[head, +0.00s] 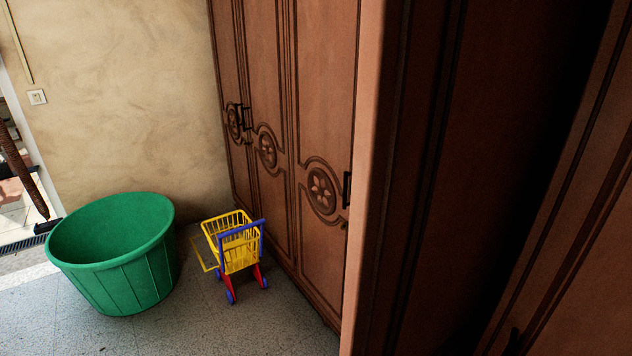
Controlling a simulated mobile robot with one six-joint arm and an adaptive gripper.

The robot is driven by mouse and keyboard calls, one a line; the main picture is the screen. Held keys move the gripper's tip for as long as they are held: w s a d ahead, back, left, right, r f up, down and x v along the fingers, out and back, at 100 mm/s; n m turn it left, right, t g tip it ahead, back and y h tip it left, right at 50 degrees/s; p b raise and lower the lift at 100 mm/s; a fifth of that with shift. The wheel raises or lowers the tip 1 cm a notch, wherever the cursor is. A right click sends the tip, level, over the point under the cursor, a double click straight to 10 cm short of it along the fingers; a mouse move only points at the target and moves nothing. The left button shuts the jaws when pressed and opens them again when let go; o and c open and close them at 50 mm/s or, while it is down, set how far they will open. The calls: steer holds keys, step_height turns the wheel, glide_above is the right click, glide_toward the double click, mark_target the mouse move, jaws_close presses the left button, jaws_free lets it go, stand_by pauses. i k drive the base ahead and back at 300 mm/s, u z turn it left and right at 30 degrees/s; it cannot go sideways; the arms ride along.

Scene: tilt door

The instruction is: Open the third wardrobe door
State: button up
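The brown wooden wardrobe (326,80) fills the middle and right. Its left doors are shut and carry carved flower medallions and dark handles (347,189). Right of them, a door panel (366,150) juts out towards me, its lighter edge facing the camera. Its shaded face (480,130) lies to the right, with a very dark area behind it. Another panel with dark grooves (570,230) stands at far right, with a small dark handle-like part (514,341) low on it. I cannot tell which door counts as the third. My gripper is not in view.
A green tub (120,262) and a yellow, blue and red toy shopping cart (236,248) stand on the grey floor (200,325) left of the wardrobe.

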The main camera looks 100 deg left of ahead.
mark_target(323, 37)
steer(key=k, duration=2.1)
steer(key=u, duration=2.15)
steer(key=i, duration=0.2)
steer(key=u, duration=0.35)
